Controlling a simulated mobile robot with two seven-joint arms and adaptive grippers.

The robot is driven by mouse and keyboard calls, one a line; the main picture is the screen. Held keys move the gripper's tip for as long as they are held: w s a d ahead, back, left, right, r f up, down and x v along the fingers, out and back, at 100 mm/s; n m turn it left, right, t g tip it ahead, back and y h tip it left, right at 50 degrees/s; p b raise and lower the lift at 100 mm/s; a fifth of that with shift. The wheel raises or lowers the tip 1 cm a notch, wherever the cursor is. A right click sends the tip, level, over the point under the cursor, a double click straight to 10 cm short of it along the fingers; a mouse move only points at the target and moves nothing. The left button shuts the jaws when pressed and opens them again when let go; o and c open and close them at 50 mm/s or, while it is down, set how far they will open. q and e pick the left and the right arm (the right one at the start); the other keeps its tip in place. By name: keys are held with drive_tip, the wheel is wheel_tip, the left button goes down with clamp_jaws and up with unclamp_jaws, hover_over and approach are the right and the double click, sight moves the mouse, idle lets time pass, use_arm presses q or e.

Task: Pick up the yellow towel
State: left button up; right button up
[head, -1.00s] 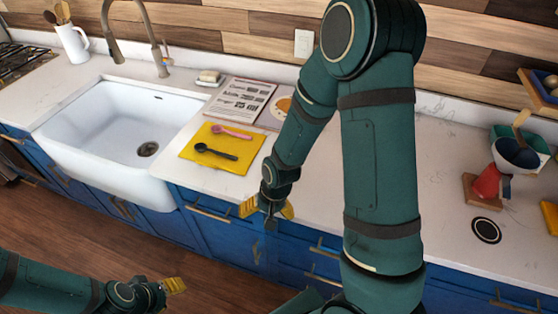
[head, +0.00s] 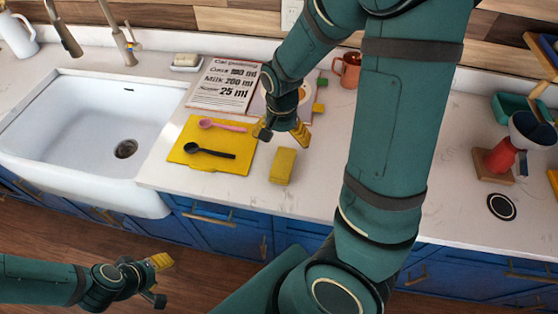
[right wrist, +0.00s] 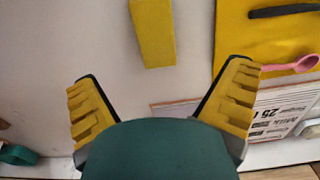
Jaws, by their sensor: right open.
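The yellow towel (head: 283,165) looks like a small folded block lying on the pale counter, right of the flat yellow mat. It also shows in the right wrist view (right wrist: 155,32), ahead of the gap between my fingers. My right gripper (head: 281,133) is open and empty, above the counter just behind the towel in the head view. In the right wrist view its fingers (right wrist: 160,75) are spread wide and apart from the towel. My left gripper (head: 162,280) looks open and empty, low in front of the cabinets.
The yellow mat (head: 180,155) holds a black spoon (head: 210,152) and a pink spoon (head: 222,125). Behind are a recipe book (head: 222,85) and an orange mug (head: 348,69). The white sink (head: 75,125) is left. A red-based device (head: 503,155) stands right.

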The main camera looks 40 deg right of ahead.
sight(283, 162)
wheel_tip(283, 162, down, 6)
drive_tip(key=shift+s+f+b, duration=0.1)
drive_tip(key=shift+s+b, duration=0.05)
drive_tip(key=shift+b, duration=0.35)
drive_tip(key=shift+s+d+f+b, duration=0.1)
drive_tip(key=shift+f+b, duration=0.1)
drive_tip(key=shift+f, duration=1.1)
drive_tip(key=shift+s+d+f+b, duration=0.1)
drive_tip(key=shift+f+b, duration=0.1)
drive_tip(key=shift+f, duration=1.1)
drive_tip(key=shift+c, duration=0.3)
drive_tip(key=c, duration=1.2)
